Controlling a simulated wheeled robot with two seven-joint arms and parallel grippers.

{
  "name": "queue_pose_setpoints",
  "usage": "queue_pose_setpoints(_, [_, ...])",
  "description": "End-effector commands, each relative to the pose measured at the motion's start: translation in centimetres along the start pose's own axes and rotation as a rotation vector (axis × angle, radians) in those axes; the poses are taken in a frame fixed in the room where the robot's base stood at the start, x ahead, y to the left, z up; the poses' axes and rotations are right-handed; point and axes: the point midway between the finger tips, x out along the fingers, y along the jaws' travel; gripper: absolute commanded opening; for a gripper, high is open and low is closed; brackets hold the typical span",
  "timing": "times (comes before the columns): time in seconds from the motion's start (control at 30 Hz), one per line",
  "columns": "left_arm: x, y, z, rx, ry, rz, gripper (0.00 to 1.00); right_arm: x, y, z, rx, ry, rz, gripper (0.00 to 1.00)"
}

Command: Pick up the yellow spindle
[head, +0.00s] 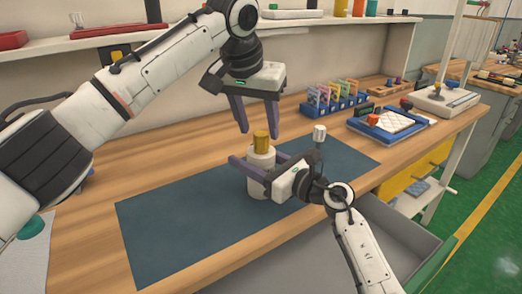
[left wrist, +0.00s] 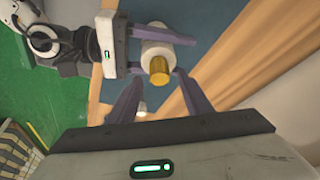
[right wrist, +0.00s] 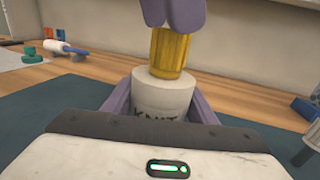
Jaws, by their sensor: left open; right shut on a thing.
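The yellow spindle (head: 261,142) stands upright, its ribbed upper part showing above a white cylinder (head: 260,188); its lower end is hidden. It also shows in the left wrist view (left wrist: 158,70) and right wrist view (right wrist: 170,52). My right gripper (head: 255,162) is shut on the white cylinder, with fingers on either side of it. My left gripper (head: 258,130) is open and points down, its fingertips around the level of the spindle's top. In the right wrist view its fingers overlap the spindle's top; I cannot tell whether they touch it.
A dark blue mat (head: 165,235) covers the middle of the wooden bench. Behind on the right stand a blue rack (head: 335,100) with coloured parts and a blue tray (head: 388,122). A small grey-topped post (head: 319,135) stands beside my right gripper. The mat's left part is clear.

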Motion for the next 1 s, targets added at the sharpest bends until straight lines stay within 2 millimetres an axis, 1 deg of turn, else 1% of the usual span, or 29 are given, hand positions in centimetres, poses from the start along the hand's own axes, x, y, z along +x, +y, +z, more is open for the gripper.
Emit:
queue_pose_setpoints(0.03, [0.61,0.05,0.03,0.0,-0.001,0.001,0.46,0.0,-0.01,-0.03,0.0,0.001,0.0,0.2])
queue_pose_setpoints(0.1, [1.08,0.06,0.04,0.0,-0.001,0.001,0.46,0.0,-0.01,-0.03,0.0,0.001,0.0,0.2])
queue_pose_setpoints(0.33, [1.25,0.05,0.01,0.0,0.0,0.001,0.46,0.01,-0.01,-0.03,0.0,0.0,-0.001,0.2])
queue_pose_setpoints(0.37, [1.24,0.05,0.01,0.001,0.0,0.001,0.44,0.01,-0.01,-0.03,0.0,0.0,-0.001,0.2])
queue_pose_setpoints(0.6, [1.21,0.04,0.0,0.001,0.0,0.001,0.03,0.01,-0.01,-0.03,0.0,0.0,0.0,0.2])
queue_pose_setpoints(0.63, [1.2,0.04,0.0,0.001,0.0,0.001,0.0,0.01,-0.01,-0.03,0.0,0.0,-0.001,0.2])
queue_pose_setpoints(0.9, [1.12,0.04,-0.05,0.001,0.002,0.001,0.0,0.01,-0.01,-0.03,0.0,0.0,-0.001,0.2])
queue_pose_setpoints(1.0, [0.72,0.04,-0.24,0.0,0.003,0.001,0.0,0.01,-0.01,-0.02,0.0,0.0,-0.001,0.2])
